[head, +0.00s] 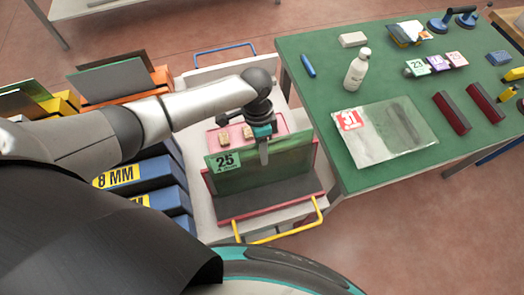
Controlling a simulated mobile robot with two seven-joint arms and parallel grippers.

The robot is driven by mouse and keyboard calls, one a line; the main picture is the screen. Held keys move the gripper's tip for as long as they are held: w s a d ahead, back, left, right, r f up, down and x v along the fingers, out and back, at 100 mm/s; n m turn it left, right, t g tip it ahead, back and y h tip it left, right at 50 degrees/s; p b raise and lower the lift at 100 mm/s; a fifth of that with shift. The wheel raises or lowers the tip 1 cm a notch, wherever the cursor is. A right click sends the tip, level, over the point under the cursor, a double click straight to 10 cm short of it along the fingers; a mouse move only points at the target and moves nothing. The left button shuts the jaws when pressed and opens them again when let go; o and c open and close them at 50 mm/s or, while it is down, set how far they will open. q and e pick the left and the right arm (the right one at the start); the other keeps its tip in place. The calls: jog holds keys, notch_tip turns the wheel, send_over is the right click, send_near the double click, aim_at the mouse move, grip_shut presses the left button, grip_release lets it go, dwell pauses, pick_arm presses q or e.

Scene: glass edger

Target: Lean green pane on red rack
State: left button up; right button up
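The green pane (290,160), a dark translucent green sheet with a "25" label at its upper left, stands steeply at the red rack (207,183) on the white cart. Its lower edge is close to the rack's dark base; whether it bears fully on it I cannot tell. My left gripper (264,152) is at the middle of the pane's top edge. One finger lies over the near face, the other is hidden behind the pane. The gripper appears shut on it. My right gripper is out of view.
The green-topped table (315,105) at right holds a white bottle (357,70), a flat pane labelled "31" (390,140), dark red blocks (452,113) and small items. Blue bins (150,175) and orange racks (120,85) stand left. The cart has a yellow handle (290,233) in front.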

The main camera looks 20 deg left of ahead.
pick_arm(q)
jog(key=p+v, duration=0.1)
jog(key=v, duration=1.2)
jog(key=shift+r, duration=0.35)
jog(key=shift+f, duration=0.1)
